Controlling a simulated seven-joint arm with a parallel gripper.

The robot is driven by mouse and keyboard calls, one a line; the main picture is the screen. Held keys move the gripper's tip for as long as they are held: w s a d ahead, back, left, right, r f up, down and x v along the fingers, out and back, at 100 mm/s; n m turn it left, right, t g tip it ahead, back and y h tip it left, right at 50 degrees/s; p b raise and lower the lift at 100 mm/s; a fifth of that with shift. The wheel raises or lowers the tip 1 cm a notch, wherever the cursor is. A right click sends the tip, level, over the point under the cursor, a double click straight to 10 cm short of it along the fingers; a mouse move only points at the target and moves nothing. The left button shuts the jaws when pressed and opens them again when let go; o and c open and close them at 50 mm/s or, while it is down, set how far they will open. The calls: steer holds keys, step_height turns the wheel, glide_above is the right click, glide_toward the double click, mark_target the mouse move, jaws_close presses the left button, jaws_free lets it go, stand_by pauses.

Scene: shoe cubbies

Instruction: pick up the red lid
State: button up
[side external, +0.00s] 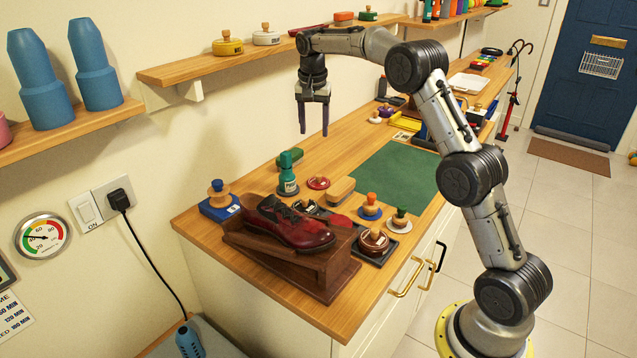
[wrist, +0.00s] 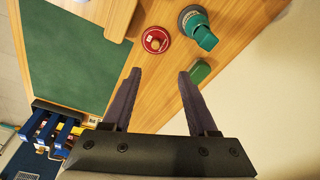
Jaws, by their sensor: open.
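The red lid (side external: 318,183) is a small round disc with a light knob on top. It lies flat on the wooden counter (side external: 190,222), between the green bottle and the tan brush. In the wrist view the red lid (wrist: 155,40) shows whole, ahead of my fingertips and a little left of the middle of the gap. My gripper (side external: 313,132) hangs fingers-down, well above the counter and farther back than the lid. In the wrist view my gripper (wrist: 160,70) has its two dark fingers apart with nothing between them.
A teal-green bottle (side external: 288,175) and a green block (side external: 290,157) stand close to the lid. A tan brush (side external: 341,190) and a dark red shoe on a wooden stand (side external: 262,243) are nearby. A green mat (side external: 395,178) lies clear to the right. A wall shelf (side external: 205,66) runs behind.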

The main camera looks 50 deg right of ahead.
glide_above(318, 175)
steer(key=f, duration=0.9)
steer(key=shift+s+a+f, duration=0.25)
steer(key=shift+s+a, duration=0.15)
steer(key=shift+w+d+f, duration=0.1)
steer(key=shift+f, duration=0.95)
steer(key=shift+w+d+f, duration=0.1)
steer(key=shift+d+f, duration=0.05)
steer(key=shift+f, duration=0.9)
steer(key=shift+w+d+f, duration=0.1)
steer(key=shift+f, duration=0.95)
jaws_close()
